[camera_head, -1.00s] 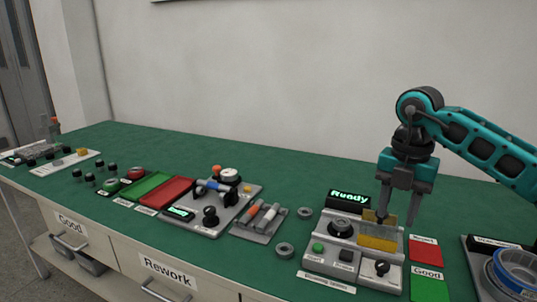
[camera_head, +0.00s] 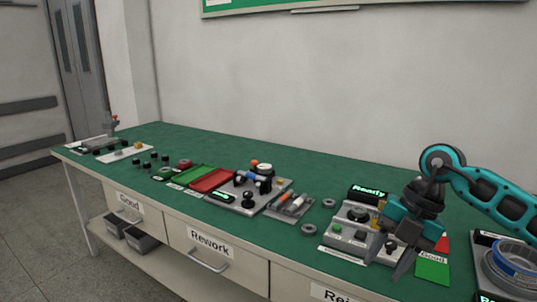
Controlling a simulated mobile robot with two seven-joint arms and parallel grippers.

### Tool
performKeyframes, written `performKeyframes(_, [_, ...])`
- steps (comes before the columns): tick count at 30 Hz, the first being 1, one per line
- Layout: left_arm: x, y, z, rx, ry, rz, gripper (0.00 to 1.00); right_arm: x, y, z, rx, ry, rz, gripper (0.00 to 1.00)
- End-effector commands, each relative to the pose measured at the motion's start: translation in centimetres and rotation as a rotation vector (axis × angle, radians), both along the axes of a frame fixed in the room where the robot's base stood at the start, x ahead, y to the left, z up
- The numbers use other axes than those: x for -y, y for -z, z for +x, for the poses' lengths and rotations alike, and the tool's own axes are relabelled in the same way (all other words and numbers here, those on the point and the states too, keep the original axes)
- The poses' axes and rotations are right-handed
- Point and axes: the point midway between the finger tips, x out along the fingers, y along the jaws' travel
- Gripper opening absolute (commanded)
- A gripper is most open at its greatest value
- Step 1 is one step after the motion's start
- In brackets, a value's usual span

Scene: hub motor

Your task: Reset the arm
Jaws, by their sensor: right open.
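My right gripper (camera_head: 389,258) is at the right of the head view, on a teal and black arm that comes in from the right edge. Its two grey fingers are apart and point down, with nothing between them. It is in front of the grey testing station (camera_head: 345,238) and hides part of its right side. The station's display (camera_head: 368,193) reads "Ready" in green letters. My left gripper is not in the picture.
The green bench top (camera_head: 330,180) carries a red and a green mat (camera_head: 213,180), a tool tray (camera_head: 289,207), grey rings (camera_head: 309,229) and several small black parts. A green "Good" mat (camera_head: 431,270) and a blue ring (camera_head: 516,258) are at right. Drawers (camera_head: 210,245) front the bench.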

Motion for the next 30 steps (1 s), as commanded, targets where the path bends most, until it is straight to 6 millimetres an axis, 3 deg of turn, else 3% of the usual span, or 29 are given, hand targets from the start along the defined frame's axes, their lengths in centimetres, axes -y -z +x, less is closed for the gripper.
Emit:
performKeyframes(1, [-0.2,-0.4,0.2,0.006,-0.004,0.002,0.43,-2.5,0.8,-0.8,-0.012,-0.047,0.096,0.44])
performKeyframes(5, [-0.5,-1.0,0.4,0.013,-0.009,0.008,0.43,-9.1,1.8,-3.0,-0.019,-0.134,0.408,0.44])
performKeyframes(9, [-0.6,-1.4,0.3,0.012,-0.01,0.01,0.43,-15.6,0.7,-5.3,-0.01,-0.128,0.807,0.44])
performKeyframes(12, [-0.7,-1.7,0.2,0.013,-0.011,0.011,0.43,-18.3,-0.9,-6.1,0.009,-0.033,1.075,0.44])
performKeyframes(14, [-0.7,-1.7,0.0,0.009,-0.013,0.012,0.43,-19.1,-1.8,-6.1,0.023,0.06,1.22,0.44])
performKeyframes(18, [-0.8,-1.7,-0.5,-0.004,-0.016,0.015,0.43,-18.8,-2.7,-5.1,0.061,0.366,1.48,0.44])
performKeyframes(22, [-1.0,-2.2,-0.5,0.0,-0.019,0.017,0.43,-16.2,-0.8,-3.8,0.092,0.742,1.596,0.44])
performKeyframes(26, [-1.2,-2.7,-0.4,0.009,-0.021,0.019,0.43,-12.3,3.8,-3.7,0.095,1.163,1.577,0.44])
performKeyframes(30, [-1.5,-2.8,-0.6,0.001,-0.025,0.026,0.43,-8.0,10.9,-6.5,0.052,1.601,1.404,0.44])
